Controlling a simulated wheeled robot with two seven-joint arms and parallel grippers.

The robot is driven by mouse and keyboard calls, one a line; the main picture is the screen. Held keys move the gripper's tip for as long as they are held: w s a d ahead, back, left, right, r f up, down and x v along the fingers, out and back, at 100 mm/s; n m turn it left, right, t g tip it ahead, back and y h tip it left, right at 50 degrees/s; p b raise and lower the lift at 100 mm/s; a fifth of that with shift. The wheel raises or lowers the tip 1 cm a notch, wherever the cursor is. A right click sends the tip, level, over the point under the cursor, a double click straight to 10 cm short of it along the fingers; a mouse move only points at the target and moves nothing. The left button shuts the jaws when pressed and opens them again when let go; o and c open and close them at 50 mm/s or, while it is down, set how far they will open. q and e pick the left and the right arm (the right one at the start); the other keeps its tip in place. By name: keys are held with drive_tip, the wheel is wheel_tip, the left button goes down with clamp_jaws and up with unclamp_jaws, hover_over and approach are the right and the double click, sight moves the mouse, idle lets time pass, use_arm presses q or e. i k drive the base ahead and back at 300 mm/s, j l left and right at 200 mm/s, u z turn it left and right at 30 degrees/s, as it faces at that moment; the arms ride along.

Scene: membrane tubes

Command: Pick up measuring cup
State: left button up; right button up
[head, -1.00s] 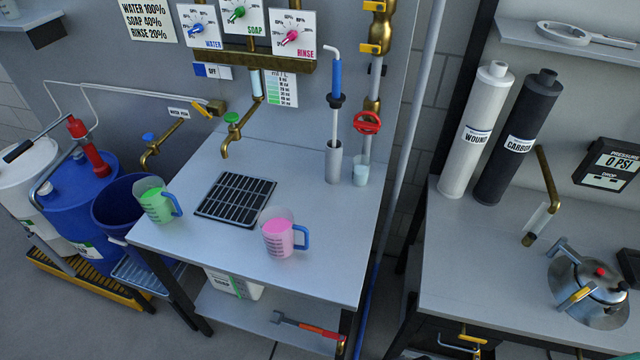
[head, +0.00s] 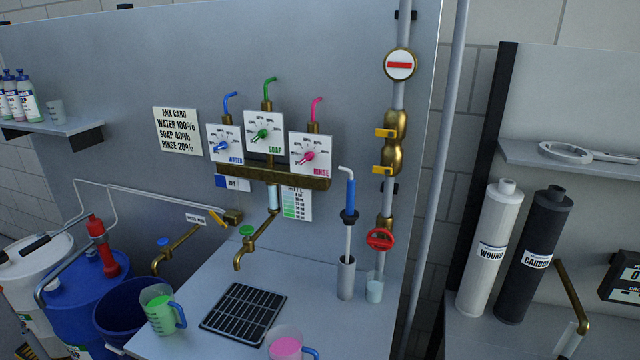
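Two clear measuring cups with blue handles stand on the grey bench. The measuring cup with green liquid (head: 161,309) is at the bench's left edge, left of the black drain grate. The measuring cup with pink liquid (head: 287,345) is right of the grate, cut off by the bottom edge of the head view. Both look upright. Neither of my grippers shows in the head view.
The black grate (head: 243,313) lies under a brass tap (head: 252,246). Bare bench top (head: 325,312) lies right of the grate.

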sight(375, 280)
drive_tip(key=z, duration=0.55)
drive_tip(key=k+j+z, duration=0.1)
drive_tip(key=z, duration=0.3)
drive_tip(key=k+j+z, duration=0.1)
drive_tip(key=z, duration=0.35)
drive_tip(key=k+j+z, duration=0.15)
drive_tip(key=z, duration=0.25)
